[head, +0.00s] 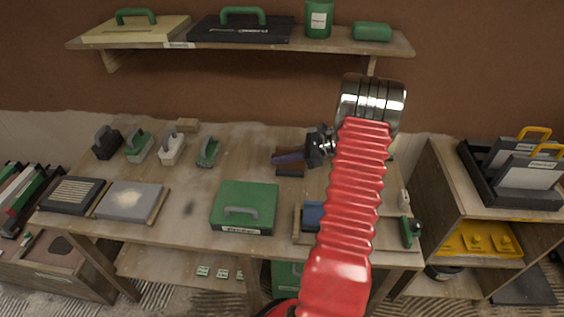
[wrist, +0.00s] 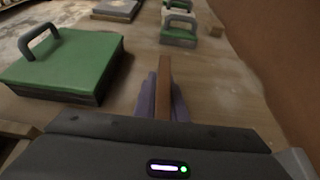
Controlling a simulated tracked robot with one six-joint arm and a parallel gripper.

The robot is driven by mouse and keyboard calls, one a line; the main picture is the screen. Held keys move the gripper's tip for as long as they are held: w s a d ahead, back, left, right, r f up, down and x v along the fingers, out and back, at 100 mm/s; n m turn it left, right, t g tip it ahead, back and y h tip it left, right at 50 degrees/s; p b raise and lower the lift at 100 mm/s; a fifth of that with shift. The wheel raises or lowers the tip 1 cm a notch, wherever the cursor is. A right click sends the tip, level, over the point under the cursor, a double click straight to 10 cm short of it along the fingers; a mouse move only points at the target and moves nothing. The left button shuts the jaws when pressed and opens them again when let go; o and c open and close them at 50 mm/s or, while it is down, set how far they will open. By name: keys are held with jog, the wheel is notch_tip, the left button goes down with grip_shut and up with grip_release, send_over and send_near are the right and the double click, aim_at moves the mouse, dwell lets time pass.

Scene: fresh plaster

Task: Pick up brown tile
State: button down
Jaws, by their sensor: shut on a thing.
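The brown tile (wrist: 165,75) stands on edge between the purple fingers of my gripper (wrist: 163,103) in the wrist view, its far end sticking out past them. My gripper is shut on it. In the head view my gripper (head: 288,159) reaches left from the red-sleeved arm, low over the middle-right of the wooden table (head: 180,222). The tile shows there only as a small brown patch at the fingers. I cannot tell whether the tile is clear of the tabletop.
A green case (head: 259,198) with a grey handle lies left of and nearer than my gripper. Several handled floats, including a green one (head: 207,153), stand at the back left. A blue block (head: 313,215) sits near the arm. A shelf (head: 230,46) hangs above the table.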

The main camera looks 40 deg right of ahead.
notch_tip(320, 180, up, 10)
jog(key=shift+f, duration=0.1)
dwell(0.4)
dwell(0.4)
jog(key=shift+s, duration=0.1)
